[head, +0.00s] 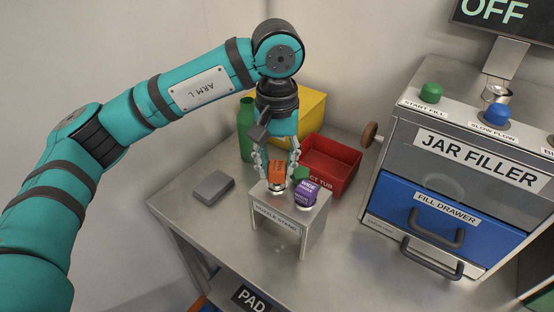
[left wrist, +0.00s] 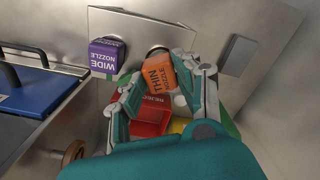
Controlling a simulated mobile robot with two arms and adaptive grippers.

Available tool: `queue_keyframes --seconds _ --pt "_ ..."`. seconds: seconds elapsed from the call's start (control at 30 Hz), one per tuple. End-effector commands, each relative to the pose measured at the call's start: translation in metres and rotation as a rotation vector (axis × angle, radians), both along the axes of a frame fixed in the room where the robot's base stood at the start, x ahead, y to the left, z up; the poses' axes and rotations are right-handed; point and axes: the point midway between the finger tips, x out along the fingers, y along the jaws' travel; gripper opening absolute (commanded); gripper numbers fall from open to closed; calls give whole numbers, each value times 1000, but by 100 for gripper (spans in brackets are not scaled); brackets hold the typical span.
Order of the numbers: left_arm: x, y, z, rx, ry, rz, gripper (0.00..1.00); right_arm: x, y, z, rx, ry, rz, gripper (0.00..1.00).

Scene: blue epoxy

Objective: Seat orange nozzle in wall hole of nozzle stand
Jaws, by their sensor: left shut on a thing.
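The orange nozzle (head: 277,174), labelled THIN NOZZLE in the left wrist view (left wrist: 159,75), is between the fingers of my left gripper (head: 277,163), which is shut on it. It is at the left part of the nozzle stand (head: 273,214), over the stand's top. In the left wrist view it looks tilted, with a round hole rim (left wrist: 158,48) showing just beyond its edge. I cannot tell whether its lower end is in the hole. The purple wide nozzle (head: 307,194) stands on the stand to the right. My right gripper is not in view.
A red tub (head: 341,181) and a yellow box (head: 308,106) stand behind the stand. A green bottle (head: 245,128) is at the back, and a grey block (head: 213,187) lies left. The jar filler (head: 472,157) stands right. Table front left is clear.

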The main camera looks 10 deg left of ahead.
Motion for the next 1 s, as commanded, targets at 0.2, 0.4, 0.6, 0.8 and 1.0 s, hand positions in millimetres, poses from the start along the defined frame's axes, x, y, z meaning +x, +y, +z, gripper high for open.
queue_keyframes --seconds 0.2,0.4,0.6,0.8,1.0 --pt "0 0 -6 0 0 0 0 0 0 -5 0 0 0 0" --pt "0 0 -10 0 0 0 0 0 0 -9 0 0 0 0" --pt "0 0 -10 0 0 0 0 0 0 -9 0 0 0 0" --pt "0 0 -4 -1 -1 0 0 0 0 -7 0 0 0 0" --pt "0 0 2 -1 0 0 0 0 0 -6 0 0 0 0"
